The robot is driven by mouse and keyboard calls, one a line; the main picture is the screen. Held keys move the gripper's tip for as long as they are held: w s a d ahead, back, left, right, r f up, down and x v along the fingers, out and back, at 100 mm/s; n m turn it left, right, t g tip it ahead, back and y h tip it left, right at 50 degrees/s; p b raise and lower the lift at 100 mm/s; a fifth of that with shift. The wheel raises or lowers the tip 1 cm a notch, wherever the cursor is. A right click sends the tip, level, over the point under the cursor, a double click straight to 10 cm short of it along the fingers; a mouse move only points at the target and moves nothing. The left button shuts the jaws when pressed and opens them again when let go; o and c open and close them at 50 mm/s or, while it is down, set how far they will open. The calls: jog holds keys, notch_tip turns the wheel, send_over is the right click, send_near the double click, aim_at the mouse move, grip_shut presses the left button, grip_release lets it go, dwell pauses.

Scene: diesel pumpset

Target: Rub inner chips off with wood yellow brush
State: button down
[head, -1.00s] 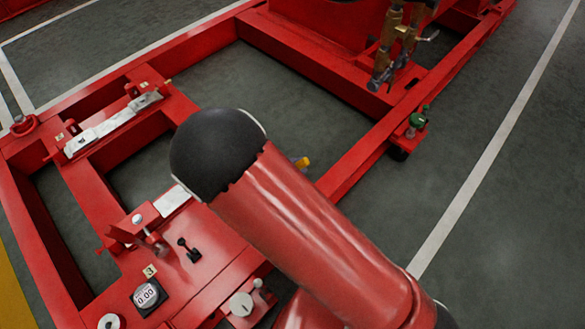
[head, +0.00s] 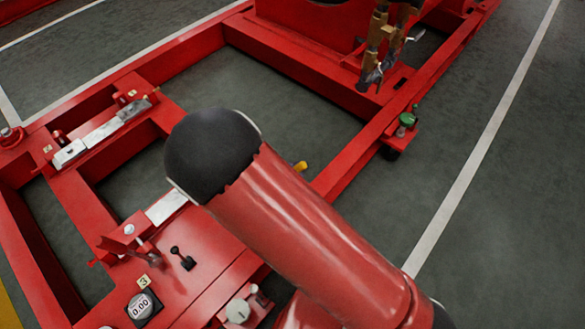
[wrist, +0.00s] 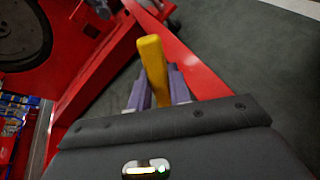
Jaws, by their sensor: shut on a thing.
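My gripper (wrist: 157,85) is shut on a yellow handle (wrist: 150,62), which I take to be the wood yellow brush. The handle stands up between the two purple-grey fingers in the wrist view. Its bristles are not visible. In the head view my red arm hides the gripper, and only a small yellow tip (head: 300,166) shows beside the arm. I cannot make out any chips. Metal strips lie on the red frame at the left (head: 103,131) and near the arm's dark end (head: 166,206).
The red base frame (head: 345,170) has open bays showing grey floor. A gauge (head: 140,305), a small black lever (head: 183,258) and a white knob (head: 238,310) sit at the lower left. Brass valves (head: 377,40) stand at the back. A green-topped fitting (head: 407,119) juts out right. Floor at right is clear.

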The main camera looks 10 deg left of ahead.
jog(key=shift+s+a+f, duration=0.1)
jog(key=shift+s+a, duration=0.25)
jog(key=shift+s, duration=0.3)
jog(key=shift+s+a, duration=0.3)
jog(key=shift+s, duration=0.3)
jog(key=shift+w, duration=0.1)
